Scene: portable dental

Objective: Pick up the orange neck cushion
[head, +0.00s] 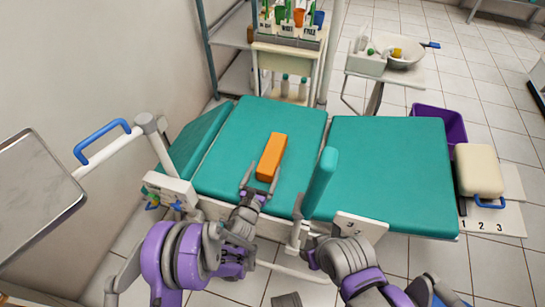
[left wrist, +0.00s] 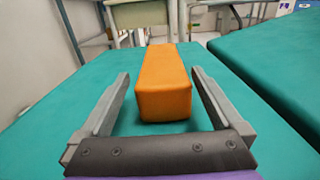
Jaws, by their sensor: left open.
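The orange neck cushion (head: 271,156) is a long block lying on the left part of the teal padded couch (head: 300,125). In the left wrist view the cushion (left wrist: 166,85) stretches away from me. Its near end lies between the fingers of my left gripper (left wrist: 160,92), with a gap on each side. In the head view my left gripper (head: 259,180) is open at the cushion's near end. My right arm comes in at the bottom right; its gripper fingers cannot be made out.
An upright teal pad (head: 320,182) stands to the right of my left gripper. A metal tray (head: 35,190) and a blue handle (head: 101,135) are at the left. A cart with bottles (head: 289,65) stands behind the couch. A cream case (head: 479,170) is at the right.

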